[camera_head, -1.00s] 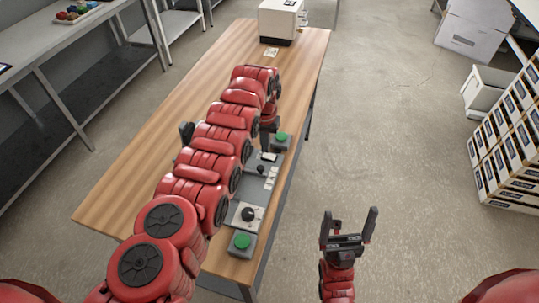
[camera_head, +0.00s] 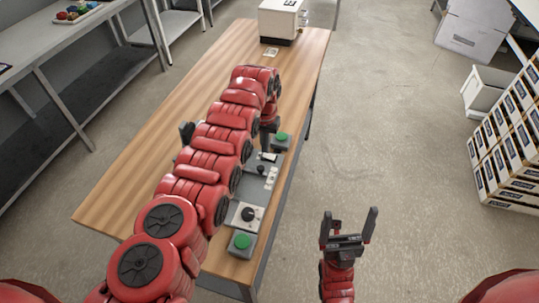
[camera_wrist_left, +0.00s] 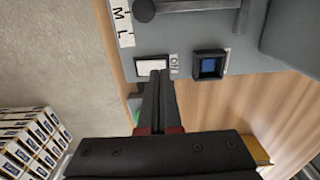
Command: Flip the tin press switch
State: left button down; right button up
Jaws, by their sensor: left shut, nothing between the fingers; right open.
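The grey press panel (camera_head: 262,168) lies along the right edge of the wooden table, partly hidden under my left arm. In the left wrist view a white rocker switch (camera_wrist_left: 147,66) with a small printed label (camera_wrist_left: 174,64) sits on this grey surface, beside a blue square in a black frame (camera_wrist_left: 208,66). My left gripper (camera_wrist_left: 160,74) is shut and empty, its tips at the lower edge of the white switch. I cannot tell whether they touch it. In the head view the left fingertips are hard to make out. My right gripper (camera_head: 348,216) is open and empty above the floor, right of the table.
Green buttons on grey boxes stand at the near end (camera_head: 241,241) and far end (camera_head: 281,137) of the panel, with a black knob (camera_head: 248,213) between. A white machine (camera_head: 281,20) stands at the table's far end.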

aim_at(265, 155)
pick_arm(q)
jog(key=shift+f+b, duration=0.85)
jog(key=shift+f, duration=0.05)
dwell(0.6)
jog(key=shift+r, duration=0.1)
notch_tip(265, 155, up, 3)
jog(key=shift+f+p, duration=0.2)
jog(key=shift+p, duration=0.95)
notch_tip(265, 155, up, 2)
jog(key=shift+r+p, duration=0.1)
jog(key=shift+p, duration=0.35)
jog(key=shift+r, duration=1)
